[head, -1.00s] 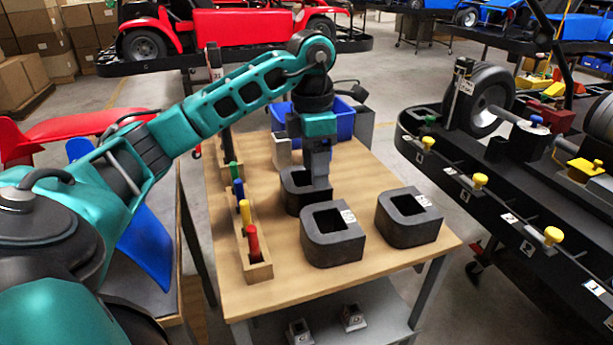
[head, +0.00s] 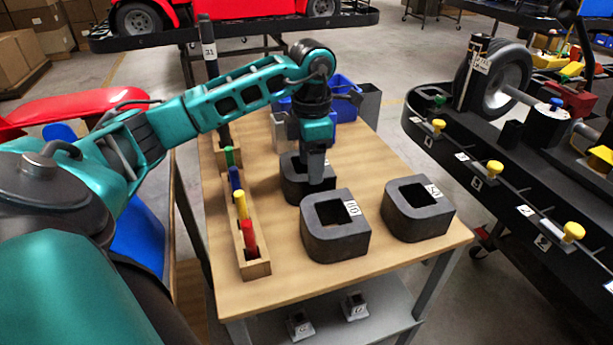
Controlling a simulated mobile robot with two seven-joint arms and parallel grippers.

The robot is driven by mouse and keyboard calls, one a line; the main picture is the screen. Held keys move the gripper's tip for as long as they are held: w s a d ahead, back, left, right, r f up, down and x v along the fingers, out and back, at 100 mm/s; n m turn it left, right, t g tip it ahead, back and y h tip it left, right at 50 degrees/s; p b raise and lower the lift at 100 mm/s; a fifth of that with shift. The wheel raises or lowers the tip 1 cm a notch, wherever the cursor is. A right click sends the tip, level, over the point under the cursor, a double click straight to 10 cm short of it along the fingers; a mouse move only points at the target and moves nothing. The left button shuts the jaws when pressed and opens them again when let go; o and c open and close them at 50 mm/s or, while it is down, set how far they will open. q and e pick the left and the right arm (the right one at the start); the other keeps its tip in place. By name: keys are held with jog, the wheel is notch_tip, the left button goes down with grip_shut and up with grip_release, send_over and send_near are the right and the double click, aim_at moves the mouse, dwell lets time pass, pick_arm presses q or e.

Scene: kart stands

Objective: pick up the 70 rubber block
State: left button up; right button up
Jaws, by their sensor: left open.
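Three dark grey D-shaped rubber blocks with square holes stand on the wooden table. My left gripper (head: 316,168) reaches down at the back block (head: 296,188), over its right side. It is open, but its fingers overlap the block, so I cannot tell whether they touch it. Any label on the back block is hidden, so I cannot confirm it is the 70. The front block (head: 335,244) has a small white label that seems to read 60. The right block (head: 418,222) has one that seems to read 50. My right gripper is out of view.
A wooden rack (head: 256,268) with coloured handles lines the table's (head: 270,292) left side. A blue bin (head: 345,108) stands at the back. A black kart stand (head: 500,190) with yellow knobs is on the right. The table's front edge is clear.

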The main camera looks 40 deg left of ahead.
aim_at(305, 176)
pick_arm(q)
jog(key=f, duration=0.5)
jog(key=shift+w+a+f, duration=0.1)
jog(key=shift+w+a, duration=0.05)
jog(key=shift+w, duration=0.15)
grip_shut()
dwell(1.0)
